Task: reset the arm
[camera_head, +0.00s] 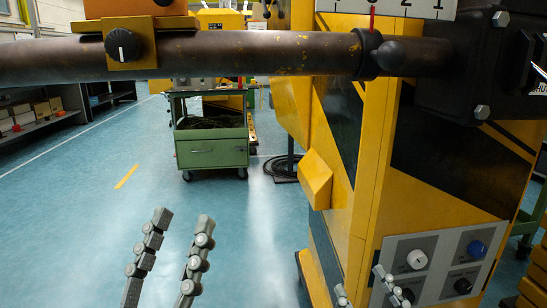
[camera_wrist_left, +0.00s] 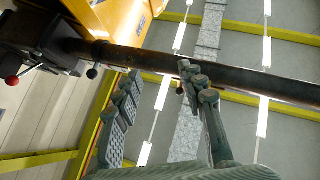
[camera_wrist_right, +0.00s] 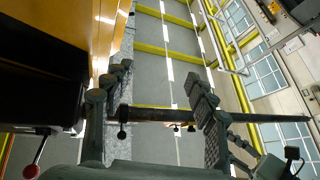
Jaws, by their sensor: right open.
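The arm is a long, dark, rust-marked pipe (camera_head: 230,57) running level across the top of the head view into a black housing (camera_head: 490,70) at right. A collar (camera_head: 368,52) with a red pointer sits on it below a numbered scale (camera_head: 410,8). My left gripper (camera_head: 183,222) is open and empty, fingers upward, below the pipe and apart from it. My right gripper (camera_head: 360,280) is open and empty, low in front of the yellow cabinet (camera_head: 375,160). The pipe also crosses behind the fingers in the left wrist view (camera_wrist_left: 240,80) and right wrist view (camera_wrist_right: 155,114).
A control panel (camera_head: 440,265) with white, blue and black knobs is on the cabinet beside my right gripper. A black knob (camera_head: 123,45) sits on a yellow bracket on the pipe. A green cart (camera_head: 212,145) stands behind. The blue floor at left is clear.

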